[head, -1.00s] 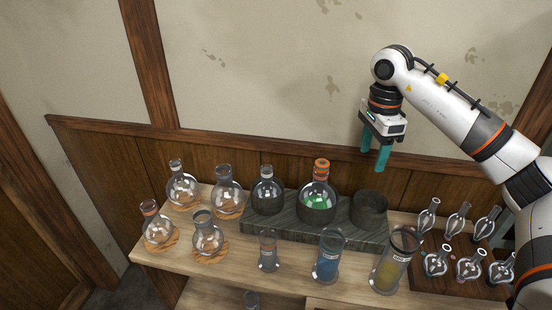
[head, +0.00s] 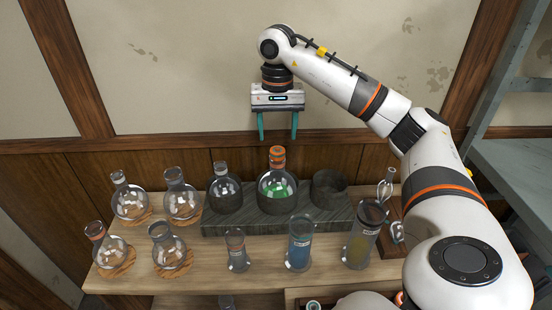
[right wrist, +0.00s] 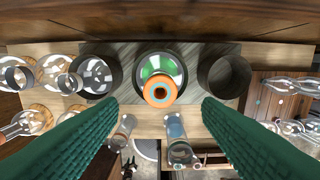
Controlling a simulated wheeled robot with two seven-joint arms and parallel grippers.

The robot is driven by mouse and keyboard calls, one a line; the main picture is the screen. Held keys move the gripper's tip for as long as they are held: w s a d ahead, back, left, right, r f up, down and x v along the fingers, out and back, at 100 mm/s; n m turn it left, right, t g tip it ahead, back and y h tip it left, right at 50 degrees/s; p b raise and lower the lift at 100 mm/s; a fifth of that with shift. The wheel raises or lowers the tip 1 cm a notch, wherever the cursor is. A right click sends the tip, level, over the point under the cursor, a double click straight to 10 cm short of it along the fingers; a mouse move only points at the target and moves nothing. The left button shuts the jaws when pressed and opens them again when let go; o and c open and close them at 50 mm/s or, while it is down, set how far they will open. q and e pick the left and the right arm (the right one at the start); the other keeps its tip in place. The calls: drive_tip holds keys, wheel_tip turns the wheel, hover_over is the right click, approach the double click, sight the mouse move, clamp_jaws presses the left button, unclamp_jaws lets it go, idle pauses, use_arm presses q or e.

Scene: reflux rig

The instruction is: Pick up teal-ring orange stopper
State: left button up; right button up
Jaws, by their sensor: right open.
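The orange stopper (head: 277,152) sits in the neck of a round flask (head: 277,187) holding green liquid. In the right wrist view the stopper (right wrist: 158,92) shows from above with a teal ring around its centre. The flask stands in a dark round holder on the grey-green stone block (head: 250,222). My right gripper (head: 278,138) points down above the stopper with its teal fingers apart, one on each side of it as seen in the head view. Nothing is between the fingers. My left gripper is not in view.
A flask (head: 224,186) stands left of the green one, and an empty dark holder (head: 328,188) stands right. Several flasks on cork rings are at the left. Cylinders (head: 300,243) stand in front. The wall is close behind.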

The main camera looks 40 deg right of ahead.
sight(277, 157)
drive_tip(key=shift+w+d+f+p, duration=0.1)
drive_tip(key=shift+f+p, duration=0.25)
drive_tip(key=shift+f, duration=1)
drive_tip(key=shift+d+f+p, duration=0.1)
drive_tip(key=shift+f+p, duration=0.2)
drive_tip(key=shift+f, duration=1.05)
drive_tip(key=shift+a, duration=0.1)
drive_tip(key=c, duration=0.9)
